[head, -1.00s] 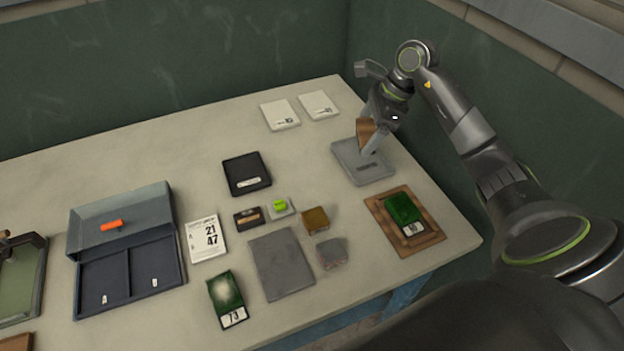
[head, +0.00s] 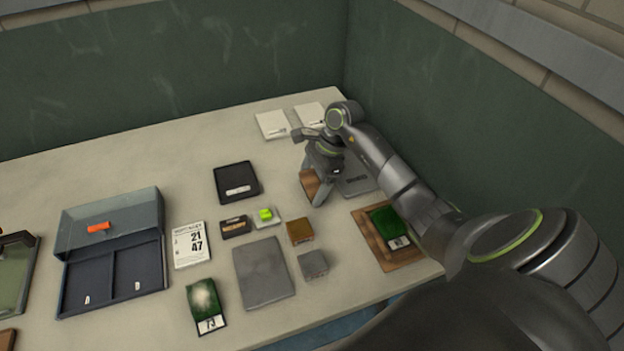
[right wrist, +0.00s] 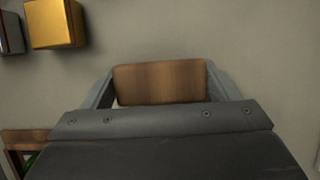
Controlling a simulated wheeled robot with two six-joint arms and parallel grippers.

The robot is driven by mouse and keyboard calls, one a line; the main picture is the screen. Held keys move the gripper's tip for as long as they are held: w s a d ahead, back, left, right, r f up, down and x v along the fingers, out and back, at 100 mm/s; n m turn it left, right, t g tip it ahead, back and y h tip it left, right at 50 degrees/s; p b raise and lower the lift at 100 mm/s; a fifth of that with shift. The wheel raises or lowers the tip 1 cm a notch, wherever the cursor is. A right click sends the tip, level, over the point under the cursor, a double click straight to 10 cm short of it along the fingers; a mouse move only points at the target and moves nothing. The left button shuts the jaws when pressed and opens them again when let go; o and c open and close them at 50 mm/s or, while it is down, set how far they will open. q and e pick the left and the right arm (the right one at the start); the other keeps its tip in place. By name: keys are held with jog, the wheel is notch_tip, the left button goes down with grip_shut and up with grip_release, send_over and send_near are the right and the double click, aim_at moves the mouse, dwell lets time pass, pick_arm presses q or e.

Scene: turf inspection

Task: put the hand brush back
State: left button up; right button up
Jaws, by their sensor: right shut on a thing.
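The hand brush (head: 309,184) shows as a brown wooden block. My right gripper (head: 314,188) is shut on it. In the right wrist view the brush's wooden face (right wrist: 160,82) lies between the two fingers, over pale tabletop. In the head view it is just left of the grey tray (head: 360,183). I cannot tell whether it touches the table. Its bristles do not show. My left gripper is not in view.
A brown block (head: 299,231) and a grey block (head: 313,264) stand in front of the brush. A black tray (head: 237,182) lies to its left, white cards (head: 271,124) behind. A wooden board (head: 408,252) with a green sample is front right. Bare table lies between brush and black tray.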

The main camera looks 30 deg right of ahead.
jog(key=shift+f+b, duration=0.2)
jog(key=shift+b, duration=0.1)
jog(key=o, duration=0.8)
jog(key=shift+r, duration=0.1)
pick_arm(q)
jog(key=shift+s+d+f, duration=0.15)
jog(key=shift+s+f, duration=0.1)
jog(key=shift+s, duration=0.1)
pick_arm(e)
jog(key=shift+r+p, duration=0.2)
jog(key=shift+p, duration=0.15)
jog(key=shift+d+r+b, duration=0.2)
jog(key=shift+r+b, duration=0.1)
pick_arm(q)
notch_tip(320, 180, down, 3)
jog(key=b, duration=0.2)
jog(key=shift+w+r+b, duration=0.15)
jog(key=shift+b, duration=0.2)
pick_arm(e)
jog(key=v, duration=1.1)
